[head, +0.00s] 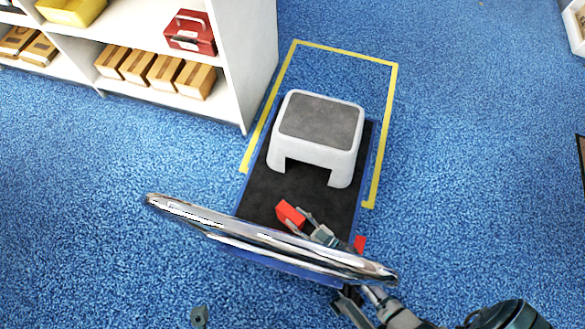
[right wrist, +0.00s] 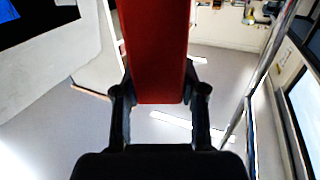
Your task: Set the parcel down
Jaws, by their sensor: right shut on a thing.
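My right gripper (head: 312,226) is in the lower middle of the head view, partly behind a shiny metal bar. It is shut on a red block-shaped parcel (head: 290,214), which also shows between the two dark fingers in the right wrist view (right wrist: 158,50). The parcel appears over the near part of a black-topped platform with blue edges (head: 258,190); I cannot tell whether it touches. Another small red patch (head: 360,243) shows right of the gripper; I cannot tell if it belongs to the parcel. A small grey piece at the bottom edge may be my left gripper (head: 199,316); its fingers cannot be made out.
A white step stool with grey top (head: 321,120) stands on the platform's far part. The metal bar (head: 235,233) crosses in front. Yellow tape (head: 391,120) outlines the floor around the platform. A white shelf (head: 245,60) with boxes stands left. Blue floor is open right.

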